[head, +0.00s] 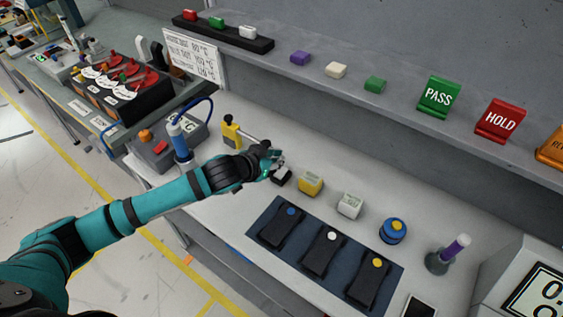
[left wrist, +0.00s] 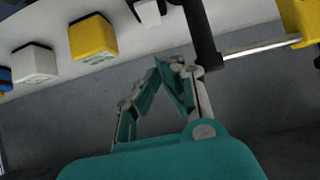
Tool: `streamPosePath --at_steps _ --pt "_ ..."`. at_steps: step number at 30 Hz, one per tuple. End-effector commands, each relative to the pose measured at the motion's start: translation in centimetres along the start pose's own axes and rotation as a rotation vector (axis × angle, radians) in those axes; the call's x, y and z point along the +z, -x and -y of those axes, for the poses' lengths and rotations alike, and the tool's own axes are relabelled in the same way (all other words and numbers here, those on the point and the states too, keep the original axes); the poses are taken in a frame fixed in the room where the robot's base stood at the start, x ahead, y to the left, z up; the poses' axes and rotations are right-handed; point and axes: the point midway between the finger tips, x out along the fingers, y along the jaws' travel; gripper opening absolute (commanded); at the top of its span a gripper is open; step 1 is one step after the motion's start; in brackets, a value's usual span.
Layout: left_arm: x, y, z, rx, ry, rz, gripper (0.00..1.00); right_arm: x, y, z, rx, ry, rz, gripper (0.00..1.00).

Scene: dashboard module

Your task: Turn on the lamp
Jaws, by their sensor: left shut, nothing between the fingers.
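I cannot pick out a lamp for certain in either view. My left gripper (head: 278,168) is shut and empty above the white bench, just over a small black-and-white block (head: 283,178). In the left wrist view its fingertips (left wrist: 170,68) meet. A black rod (left wrist: 203,30) stands close beside them there, and a thin metal bar runs to a yellow device (left wrist: 300,20). In the head view that yellow device (head: 231,134) stands left of the gripper. A blue cylinder with a cable (head: 180,138) stands further left. My right gripper is not in view.
A grey shelf (head: 320,90) runs behind, bearing coloured blocks and signs.

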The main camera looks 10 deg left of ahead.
Motion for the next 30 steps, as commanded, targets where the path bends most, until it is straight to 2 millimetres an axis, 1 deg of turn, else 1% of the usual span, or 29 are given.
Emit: streamPosePath --at_steps 1,3,6,9,15,24,28,30 --pt "-0.3 -1.0 0.0 0.000 0.001 0.000 0.00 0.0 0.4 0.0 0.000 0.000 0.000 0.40" --pt "-0.2 -2.4 0.0 0.000 0.000 0.000 0.00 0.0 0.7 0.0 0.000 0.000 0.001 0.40" --pt "1.2 -3.5 0.0 -0.001 0.001 0.004 0.00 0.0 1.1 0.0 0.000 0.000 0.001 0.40" --pt "2.0 -4.3 0.0 0.000 0.000 0.002 0.00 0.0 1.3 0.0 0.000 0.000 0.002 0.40" --pt "2.8 -5.1 0.0 0.001 0.001 0.000 0.00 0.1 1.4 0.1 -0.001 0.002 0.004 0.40" --pt "2.9 -5.1 0.0 0.000 0.001 0.000 0.00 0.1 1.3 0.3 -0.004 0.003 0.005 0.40" --pt "3.3 -6.1 -0.1 0.001 0.006 0.002 0.00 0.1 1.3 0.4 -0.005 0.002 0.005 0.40" --pt "3.2 -5.9 0.0 0.000 0.000 0.001 0.00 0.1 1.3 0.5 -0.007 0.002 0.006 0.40"
